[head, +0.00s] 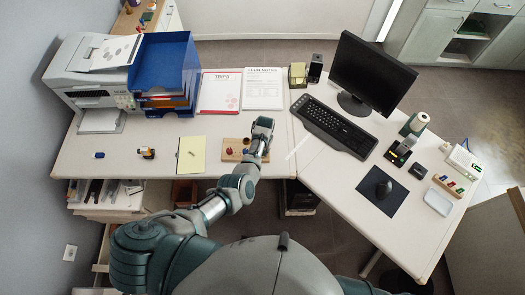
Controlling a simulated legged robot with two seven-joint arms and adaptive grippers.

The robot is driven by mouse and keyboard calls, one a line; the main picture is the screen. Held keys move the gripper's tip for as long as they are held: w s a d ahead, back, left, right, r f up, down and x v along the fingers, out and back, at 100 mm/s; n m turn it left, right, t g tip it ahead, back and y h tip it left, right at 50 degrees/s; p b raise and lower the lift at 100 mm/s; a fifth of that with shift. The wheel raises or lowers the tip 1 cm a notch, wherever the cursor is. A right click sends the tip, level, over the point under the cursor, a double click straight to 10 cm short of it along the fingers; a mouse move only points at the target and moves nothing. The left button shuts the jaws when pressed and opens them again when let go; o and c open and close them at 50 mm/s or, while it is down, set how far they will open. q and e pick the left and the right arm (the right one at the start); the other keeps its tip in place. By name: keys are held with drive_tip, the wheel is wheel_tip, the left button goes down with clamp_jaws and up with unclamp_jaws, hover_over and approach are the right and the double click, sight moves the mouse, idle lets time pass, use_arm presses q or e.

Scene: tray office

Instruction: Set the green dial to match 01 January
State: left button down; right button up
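No green dial can be clearly made out, and no date reading of 01 January is legible. A small wooden board (227,157) with a few small coloured pieces, one of them red (229,151), lies near the front edge of the left desk. My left arm reaches up from the lower left, and my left gripper (254,149) is over the right part of this board, hiding some of it. The fingers are too small and covered to tell whether they are open or touch anything. My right gripper is not in view.
A yellow notepad (191,155), an orange-and-black item (147,153) and a blue item (99,155) lie to the left. A blue paper tray (165,55) and printer (90,75) stand behind. A keyboard (333,125), monitor (370,70) and wooden rack (449,186) are to the right.

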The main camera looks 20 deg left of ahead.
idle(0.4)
use_arm(q)
drive_tip(key=c, duration=0.9)
unclamp_jaws()
drive_tip(key=shift+o, duration=0.2)
drive_tip(key=shift+r, duration=0.15)
wheel_tip(320, 180, up, 12)
drive_tip(key=shift+d, duration=0.4)
drive_tip(key=shift+w+a, duration=0.1)
